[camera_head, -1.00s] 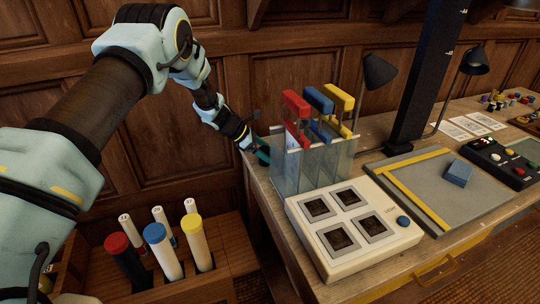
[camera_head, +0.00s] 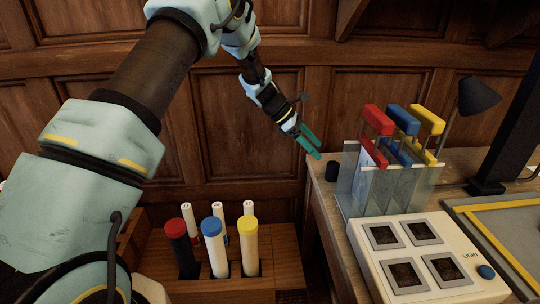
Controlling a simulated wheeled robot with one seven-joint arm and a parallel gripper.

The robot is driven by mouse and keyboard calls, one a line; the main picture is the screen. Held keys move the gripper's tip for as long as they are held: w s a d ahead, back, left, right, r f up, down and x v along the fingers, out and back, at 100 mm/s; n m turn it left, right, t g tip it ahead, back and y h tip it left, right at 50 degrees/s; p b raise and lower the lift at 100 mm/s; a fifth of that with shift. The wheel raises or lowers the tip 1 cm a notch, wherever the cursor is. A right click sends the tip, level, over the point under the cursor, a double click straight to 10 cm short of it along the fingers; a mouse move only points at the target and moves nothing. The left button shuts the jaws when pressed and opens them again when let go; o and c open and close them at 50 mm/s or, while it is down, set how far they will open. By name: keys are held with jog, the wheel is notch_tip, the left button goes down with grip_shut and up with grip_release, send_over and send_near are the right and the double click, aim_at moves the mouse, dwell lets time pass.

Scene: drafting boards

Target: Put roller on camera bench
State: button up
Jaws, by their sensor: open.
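My gripper (camera_head: 311,144), with green fingers, is open and empty, in the air left of the bench's clear rack. A small dark cylinder (camera_head: 332,171) stands on the left end of the wooden bench (camera_head: 325,211), just below and right of my fingertips and apart from them. I cannot tell whether it is the roller; nothing else in view is clearly a roller. At the right edge a grey board with a yellow frame (camera_head: 483,228) lies below a black column (camera_head: 506,132), possibly a camera stand; it is partly cut off.
A clear rack (camera_head: 402,193) holds red, blue and yellow handled frames. In front is a white light box (camera_head: 416,256) with four-window top. A black lamp (camera_head: 478,95) stands behind. A wooden box (camera_head: 160,248) at lower left holds several capped tubes. Wood-panelled wall closes the back.

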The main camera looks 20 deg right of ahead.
jog(key=w+a+r+m+t+y, duration=0.2)
jog(key=a, duration=1)
jog(key=w+a+r+m+t+y, duration=0.1)
jog(key=w+a+r+m+t, duration=0.15)
jog(key=a, duration=1.05)
jog(key=s+a+r+m+t+y, duration=0.1)
jog(key=s+a+m, duration=0.3)
jog(key=a, duration=0.8)
jog(key=s+a+r+m+t+y, duration=0.1)
jog(key=s+a+r+m+y, duration=0.1)
jog(key=s+a, duration=0.5)
jog(key=a+m+y, duration=0.1)
jog(key=a, duration=0.5)
jog(key=shift+s+a+m, duration=0.15)
jog(key=shift+s+m, duration=0.2)
